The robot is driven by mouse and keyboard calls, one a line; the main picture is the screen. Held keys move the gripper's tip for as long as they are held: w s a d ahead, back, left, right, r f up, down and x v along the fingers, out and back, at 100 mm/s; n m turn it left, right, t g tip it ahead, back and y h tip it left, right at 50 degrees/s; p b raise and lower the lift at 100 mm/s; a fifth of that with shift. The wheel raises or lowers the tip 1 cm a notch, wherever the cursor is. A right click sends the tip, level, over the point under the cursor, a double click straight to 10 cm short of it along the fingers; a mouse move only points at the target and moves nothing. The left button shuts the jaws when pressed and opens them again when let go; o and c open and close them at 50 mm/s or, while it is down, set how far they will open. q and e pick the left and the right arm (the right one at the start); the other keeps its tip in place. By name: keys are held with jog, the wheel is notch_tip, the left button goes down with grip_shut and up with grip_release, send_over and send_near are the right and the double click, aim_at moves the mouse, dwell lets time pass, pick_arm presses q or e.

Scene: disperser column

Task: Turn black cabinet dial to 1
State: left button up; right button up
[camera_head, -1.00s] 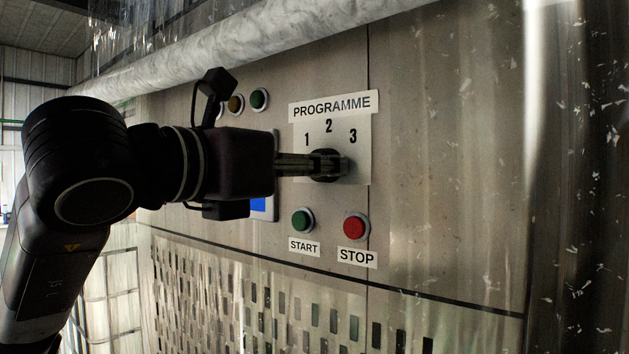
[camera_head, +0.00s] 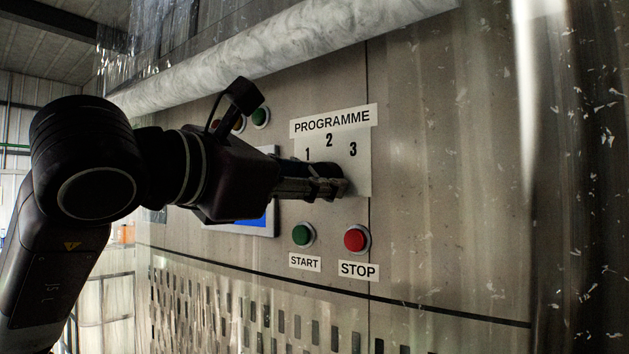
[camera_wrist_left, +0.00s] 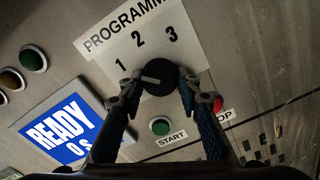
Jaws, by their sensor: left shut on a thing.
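The black dial (camera_wrist_left: 158,76) sits on the white PROGRAMME plate (camera_head: 361,178), below the numbers 1, 2 and 3. In the left wrist view its white pointer mark points left, roughly toward the 1 (camera_wrist_left: 120,64) and slightly below it. My left gripper (camera_head: 326,188) is shut on the dial, with one finger on each side of it in the left wrist view (camera_wrist_left: 160,90). In the head view the fingers and wrist hide much of the dial. My right gripper is not in view.
Below the dial are a green START button (camera_head: 302,235) and a red STOP button (camera_head: 356,239). A blue READY screen (camera_wrist_left: 58,132) is to the left, partly behind my wrist. A pale roll (camera_head: 270,52) runs above the panel.

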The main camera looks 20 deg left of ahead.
pick_arm(q)
jog(key=o, duration=1.2)
jog(key=shift+c, duration=0.2)
jog(key=shift+s, duration=0.1)
jog(key=v, duration=1.2)
